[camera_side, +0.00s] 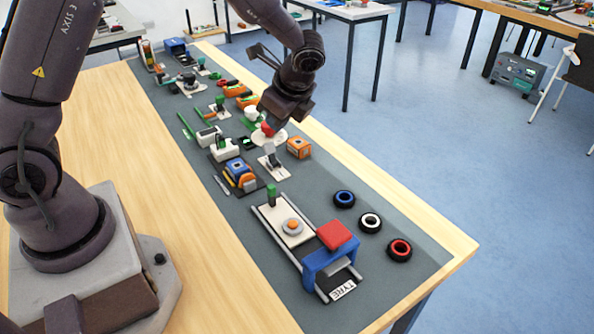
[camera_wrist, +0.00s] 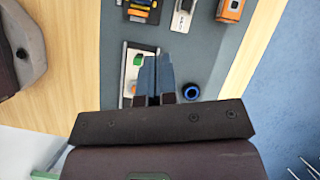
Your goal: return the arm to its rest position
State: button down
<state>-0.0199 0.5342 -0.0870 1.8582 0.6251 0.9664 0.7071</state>
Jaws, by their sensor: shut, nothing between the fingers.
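My gripper (camera_wrist: 157,64) is shut, with its two fingers side by side and nothing between them in the wrist view. In the side view the dark end of my arm (camera_side: 285,103) hangs above the far half of the grey mat, and its fingertips are hard to make out. In the wrist view the fingers overlap the tyre gantry's white plate (camera_wrist: 128,91), beside its green block (camera_wrist: 138,59). In the side view this gantry (camera_side: 330,262) stands at the near end of the mat, apart from my gripper.
Blue (camera_side: 344,199), white (camera_side: 370,223) and red (camera_side: 399,250) tyre rings lie right of the gantry. An orange block (camera_side: 299,147) and a white-based station (camera_side: 274,167) stand near my arm's end. Several small stations fill the far mat. Bare wood (camera_side: 150,150) lies left.

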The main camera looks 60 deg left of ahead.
jog(key=s+d+r+n+t+h, duration=0.2)
jog(key=s+r+n+t, duration=0.1)
jog(key=s+r+n, duration=0.3)
jog(key=s+d+r+n+t+h, duration=0.3)
jog(key=s+r+n, duration=0.4)
jog(key=s+r, duration=0.4)
jog(key=shift+s+d+n+t, duration=0.3)
jog(key=shift+s, duration=0.75)
